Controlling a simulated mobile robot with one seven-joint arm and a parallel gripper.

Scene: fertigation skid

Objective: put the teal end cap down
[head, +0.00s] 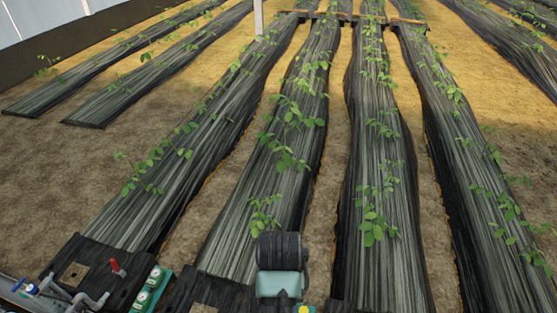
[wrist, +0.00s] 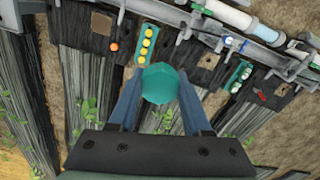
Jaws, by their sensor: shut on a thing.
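In the wrist view, the teal end cap (wrist: 163,86) is a faceted, rounded piece. It sits between the two blue fingers of my gripper (wrist: 160,76), which are shut on it at their tips. The cap appears held above the black-covered beds and the skid. A green tray with yellow round pieces (wrist: 146,45) lies just beyond the cap in the picture, a little to its left. My gripper and the cap cannot be made out in the head view; part of my arm shows at its bottom edge.
A second green tray (wrist: 240,75) holds pale round pieces and also shows in the head view (head: 150,288). A red-handled valve (head: 118,267) and grey pipes (head: 80,299) stand at lower left. An orange piece (wrist: 114,46) lies left of the yellow pieces. Planted beds (head: 375,180) stretch away.

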